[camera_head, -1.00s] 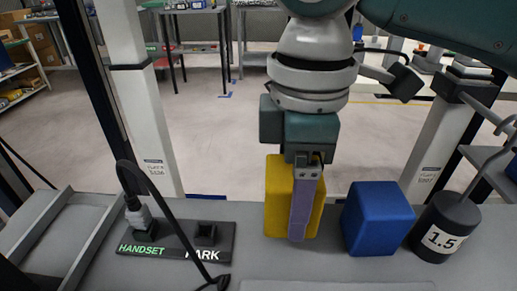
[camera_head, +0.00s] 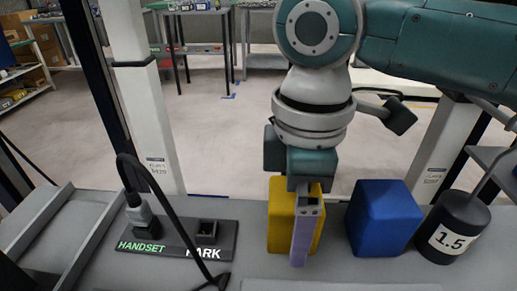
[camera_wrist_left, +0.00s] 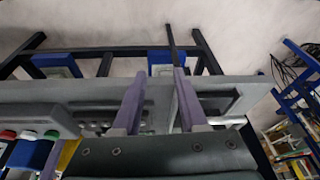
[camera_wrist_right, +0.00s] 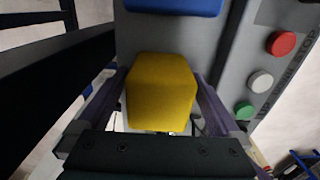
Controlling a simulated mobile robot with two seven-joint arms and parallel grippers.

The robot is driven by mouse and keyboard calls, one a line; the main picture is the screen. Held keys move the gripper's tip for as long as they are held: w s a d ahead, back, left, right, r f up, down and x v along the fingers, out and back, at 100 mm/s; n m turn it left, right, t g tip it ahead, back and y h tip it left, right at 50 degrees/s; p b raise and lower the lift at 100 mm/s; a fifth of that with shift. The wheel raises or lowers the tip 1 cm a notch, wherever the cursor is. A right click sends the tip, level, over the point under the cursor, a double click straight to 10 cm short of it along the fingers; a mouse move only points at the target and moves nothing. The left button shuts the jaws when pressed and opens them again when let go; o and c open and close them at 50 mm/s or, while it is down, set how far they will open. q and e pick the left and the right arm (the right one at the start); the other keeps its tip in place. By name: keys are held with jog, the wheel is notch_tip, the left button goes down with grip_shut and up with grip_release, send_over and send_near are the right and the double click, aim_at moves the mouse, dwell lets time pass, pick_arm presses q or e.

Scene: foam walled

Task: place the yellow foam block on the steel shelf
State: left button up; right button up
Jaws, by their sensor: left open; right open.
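The yellow foam block (camera_head: 281,215) stands on the grey table, partly hidden behind my right gripper (camera_head: 302,240) in the head view. In the right wrist view the yellow block (camera_wrist_right: 162,92) lies between the two spread purple fingers of my right gripper (camera_wrist_right: 165,98), with a gap visible at the sides. My right gripper is open and points down. My left gripper is outside the head view; in the left wrist view its fingers (camera_wrist_left: 156,95) are apart with nothing held between them. I cannot clearly identify the steel shelf; a grey shelf-like surface (camera_head: 497,160) shows at the right edge.
A blue block (camera_head: 382,217) stands just right of the yellow one. A dark 1.5 weight (camera_head: 452,228) stands beyond it. A handset and park panel (camera_head: 178,241) with a black cable lies to the left. Red, white and green buttons (camera_wrist_right: 261,80) show in the right wrist view.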

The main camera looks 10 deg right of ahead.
notch_tip(320, 180, up, 12)
jog(key=p, duration=0.3)
jog(key=shift+r, duration=0.2)
jog(key=shift+s+a, duration=0.1)
